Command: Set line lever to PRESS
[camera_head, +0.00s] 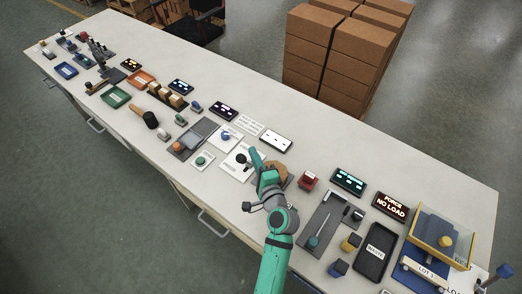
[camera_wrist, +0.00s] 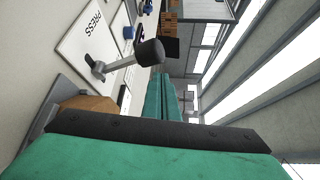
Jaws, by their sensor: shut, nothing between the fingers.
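The line lever shows in the wrist view as a grey rod with a black knob (camera_wrist: 150,52), pivoting on a white plate (camera_wrist: 75,45) marked PRESS at one end. The rod leans out from its pivot; I cannot tell which marked position it is in. In the head view the plate (camera_head: 231,168) lies near the middle of the bench, with the dark knob (camera_head: 241,158) just left of my gripper. My gripper (camera_head: 255,157) is shut and empty, its green fingers beside the knob, with no clear contact. Its fingers (camera_wrist: 162,95) also show in the wrist view.
A brown block (camera_head: 279,174) sits right behind my gripper, and a red-and-white item (camera_head: 308,180) stands further right. A white-screened display (camera_head: 276,140) lies behind the lever. Left are a grey panel (camera_head: 194,138) and a dark-headed mallet (camera_head: 150,119). A black tray (camera_head: 375,252) lies right.

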